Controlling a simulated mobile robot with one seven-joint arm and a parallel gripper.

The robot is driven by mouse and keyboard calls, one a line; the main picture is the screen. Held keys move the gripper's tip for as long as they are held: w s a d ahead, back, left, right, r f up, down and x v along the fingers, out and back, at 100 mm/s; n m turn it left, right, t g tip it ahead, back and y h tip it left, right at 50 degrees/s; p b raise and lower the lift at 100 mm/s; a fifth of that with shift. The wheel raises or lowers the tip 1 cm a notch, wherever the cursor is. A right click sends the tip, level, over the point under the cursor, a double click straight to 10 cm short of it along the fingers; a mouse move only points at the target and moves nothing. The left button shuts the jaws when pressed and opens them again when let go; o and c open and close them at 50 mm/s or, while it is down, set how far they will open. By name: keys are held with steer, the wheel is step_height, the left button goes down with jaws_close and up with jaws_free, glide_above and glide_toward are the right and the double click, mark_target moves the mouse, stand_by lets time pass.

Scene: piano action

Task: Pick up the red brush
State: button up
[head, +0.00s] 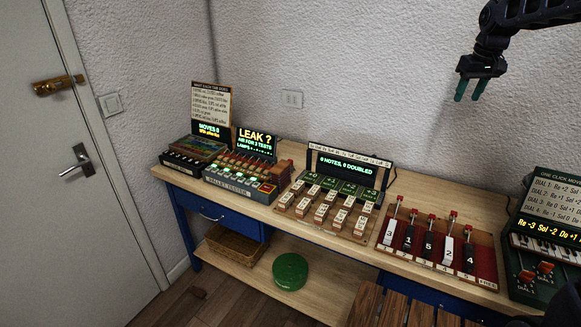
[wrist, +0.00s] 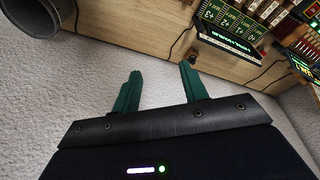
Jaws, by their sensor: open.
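I cannot make out a red brush in either view. Small red parts show on the piano-action board (head: 437,243) at the right of the bench, but none can be told as a brush. My gripper (head: 469,91) is high at the upper right of the head view, in front of the wall and above the bench. Its two green fingers are apart with nothing between them. The wrist view shows the same open gripper (wrist: 160,72) with the pale wall behind it.
The wooden bench (head: 394,197) carries several puzzle devices with lit screens in a row. A green round object (head: 290,271) and a wicker basket (head: 233,245) are on its lower shelf. A slatted wooden seat (head: 392,310) is in front. A door (head: 60,200) stands left.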

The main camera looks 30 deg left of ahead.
steer(key=w+a+f+n, duration=0.1)
steer(key=w+a+f, duration=0.1)
steer(key=w+a, duration=0.35)
steer(key=w+a+f+n, duration=0.2)
steer(key=w+a, duration=0.1)
steer(key=a, duration=0.6)
steer(key=n+g+h, duration=0.1)
steer(key=n+g, duration=0.2)
steer(key=n, duration=0.4)
glide_above(291, 160)
steer(key=f, duration=3.1)
steer(key=shift+s+d, duration=0.1)
steer(key=shift+d, duration=0.2)
step_height(291, 160, down, 5)
steer(key=shift+r, duration=0.1)
steer(key=shift+a+f, duration=0.15)
steer(key=shift+f, duration=1.2)
steer(key=shift+a+f, duration=0.1)
steer(key=shift+f, duration=1.25)
jaws_close()
